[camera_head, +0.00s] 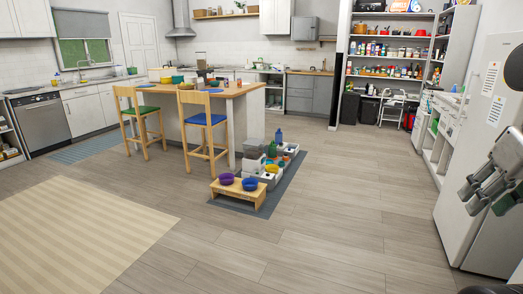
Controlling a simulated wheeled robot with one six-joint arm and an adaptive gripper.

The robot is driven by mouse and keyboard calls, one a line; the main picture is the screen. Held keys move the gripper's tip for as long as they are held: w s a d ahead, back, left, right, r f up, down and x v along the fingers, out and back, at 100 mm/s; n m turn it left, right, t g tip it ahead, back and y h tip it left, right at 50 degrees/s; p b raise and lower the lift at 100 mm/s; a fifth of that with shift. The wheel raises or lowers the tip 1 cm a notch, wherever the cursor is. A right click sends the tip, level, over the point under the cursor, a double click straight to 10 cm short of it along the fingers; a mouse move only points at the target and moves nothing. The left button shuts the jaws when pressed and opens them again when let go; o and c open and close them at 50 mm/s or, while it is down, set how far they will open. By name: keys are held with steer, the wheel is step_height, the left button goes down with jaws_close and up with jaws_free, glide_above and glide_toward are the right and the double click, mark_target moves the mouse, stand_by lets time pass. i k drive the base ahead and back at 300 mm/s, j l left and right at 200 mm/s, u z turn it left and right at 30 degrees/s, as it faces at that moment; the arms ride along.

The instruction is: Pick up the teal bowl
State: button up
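A small teal-green bowl (177,79) appears on the kitchen island's wooden top, at its left part; it is small and far off, so its exact colour is hard to tell. My gripper (474,197) is at the right edge of the view, in front of the white fridge. Its grey fingers look apart, with nothing seen between them. It is far from the island and touches no bowl.
A low wooden stand (238,193) on a grey mat holds a purple bowl (226,179) and a blue bowl (249,184). White bins stand behind it. Two stools (204,125) front the island (240,91). The wood floor at centre right is clear; the fridge (480,150) stands close right.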

mark_target(214, 83)
steer(key=i+j+u, duration=0.65)
steer(key=u, duration=0.25)
steer(key=i+u, duration=1.25)
steer(key=i, duration=1.15)
steer(key=i+l+z, duration=0.25)
steer(key=i+z, duration=0.15)
steer(key=i, duration=0.35)
steer(key=i+z, duration=0.35)
steer(key=i, duration=0.35)
steer(key=i+j+z, duration=0.2)
steer(key=i+z, duration=0.2)
steer(key=i, duration=0.35)
steer(key=i+z, duration=0.2)
steer(key=i, duration=0.35)
steer(key=i+z, duration=0.25)
steer(key=i, duration=0.25)
steer(key=i+j+z, duration=0.2)
steer(key=i, duration=0.35)
steer(key=i+j+z, duration=0.1)
steer(key=i+z, duration=0.15)
steer(key=i, duration=0.3)
steer(key=i+l+z, duration=0.1)
steer(key=i+z, duration=0.15)
steer(key=i, duration=0.8)
